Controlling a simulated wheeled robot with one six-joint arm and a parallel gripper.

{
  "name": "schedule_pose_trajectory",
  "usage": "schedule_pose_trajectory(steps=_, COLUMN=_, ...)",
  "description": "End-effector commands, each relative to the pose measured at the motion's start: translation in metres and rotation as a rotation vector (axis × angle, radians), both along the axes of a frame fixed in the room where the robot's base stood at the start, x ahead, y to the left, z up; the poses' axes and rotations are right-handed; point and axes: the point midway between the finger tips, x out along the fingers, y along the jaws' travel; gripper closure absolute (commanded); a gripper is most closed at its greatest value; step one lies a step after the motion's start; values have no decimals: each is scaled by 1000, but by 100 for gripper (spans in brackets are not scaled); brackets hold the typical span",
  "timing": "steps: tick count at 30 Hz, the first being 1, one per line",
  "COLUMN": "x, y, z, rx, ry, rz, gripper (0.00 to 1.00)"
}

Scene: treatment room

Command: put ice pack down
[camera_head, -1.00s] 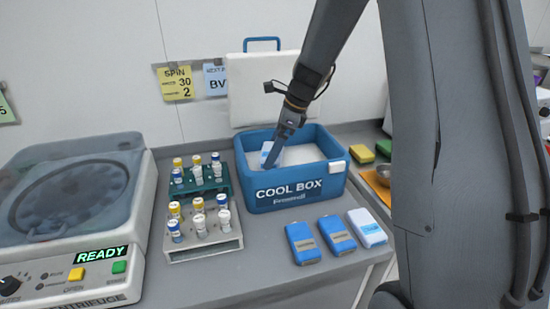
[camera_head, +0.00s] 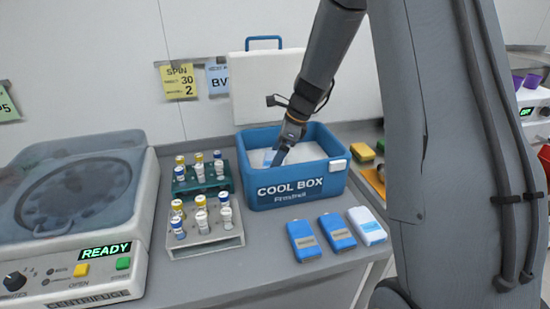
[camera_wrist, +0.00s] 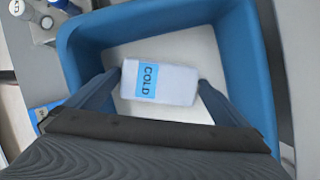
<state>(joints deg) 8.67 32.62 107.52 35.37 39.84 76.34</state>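A white ice pack (camera_wrist: 175,84) with a light blue COLD label sits between the two fingers of my gripper (camera_wrist: 159,80) in the wrist view. The fingertips meet its two ends. In the head view my gripper (camera_head: 278,158) reaches down inside the blue cool box (camera_head: 292,190), and the ice pack (camera_head: 269,157) shows only partly beside it. The box also shows in the wrist view (camera_wrist: 255,60), with its pale inside floor under the pack. I cannot tell whether the pack touches that floor.
Two blue packs (camera_head: 303,241) (camera_head: 337,231) and a white one (camera_head: 367,226) lie on the counter before the box. Tube racks (camera_head: 205,236) (camera_head: 203,180) stand to its left, then a centrifuge (camera_head: 75,215). The white lid (camera_head: 268,90) stands behind the box.

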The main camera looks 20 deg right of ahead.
Motion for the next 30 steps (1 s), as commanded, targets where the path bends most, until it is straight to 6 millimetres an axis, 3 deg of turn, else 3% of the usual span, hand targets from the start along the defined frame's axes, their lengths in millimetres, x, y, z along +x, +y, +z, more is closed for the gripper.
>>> schedule_pose_trajectory(steps=7, x=-2, y=-8, z=22, rx=0, ry=-4, rz=-2, gripper=0)
schedule_pose_trajectory(steps=21, x=-14, y=-38, z=101, rx=0, ry=-3, rz=-1, gripper=0)
schedule_pose_trajectory(steps=30, x=-17, y=-43, z=114, rx=0, ry=0, rz=0, gripper=0)
